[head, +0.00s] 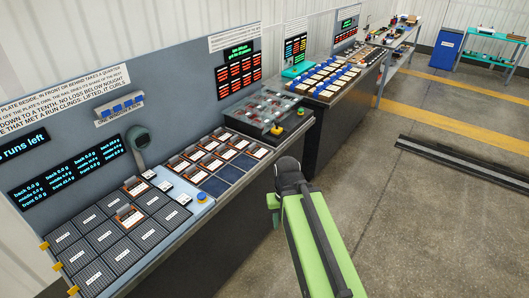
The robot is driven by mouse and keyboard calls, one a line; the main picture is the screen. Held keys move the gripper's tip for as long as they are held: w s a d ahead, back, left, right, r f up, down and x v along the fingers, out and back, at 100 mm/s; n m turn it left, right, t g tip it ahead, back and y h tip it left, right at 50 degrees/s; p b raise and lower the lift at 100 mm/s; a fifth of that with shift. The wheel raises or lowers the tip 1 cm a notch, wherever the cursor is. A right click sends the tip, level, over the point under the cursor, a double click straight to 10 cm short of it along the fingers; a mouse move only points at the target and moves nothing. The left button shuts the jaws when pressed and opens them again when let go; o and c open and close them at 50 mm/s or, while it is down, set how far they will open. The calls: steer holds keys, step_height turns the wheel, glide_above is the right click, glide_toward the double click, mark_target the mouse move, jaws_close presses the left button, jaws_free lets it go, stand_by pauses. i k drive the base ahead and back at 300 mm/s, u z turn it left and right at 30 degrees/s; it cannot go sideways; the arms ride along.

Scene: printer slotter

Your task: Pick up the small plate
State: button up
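Several small plates with white labels and orange-brown edges lie in rows on the near console, such as one at the row's middle (211,163). I cannot tell which one the task means. The black end of my green arm (290,178) is right of the console, apart from the plates. My fingers cannot be made out, so neither their opening nor anything held shows.
The near console (222,208) has dark ribbed pads (101,235), empty dark blue slots (229,173) and a clear-covered box (264,108). A second console (335,120) stands beyond. A blue cabinet (446,48) is at the back right. The floor (430,220) at right is mostly clear, with a dark rail (465,164).

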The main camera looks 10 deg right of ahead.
mark_target(256, 150)
steer(key=u, duration=0.05)
steer(key=i, duration=1)
steer(key=z, duration=0.05)
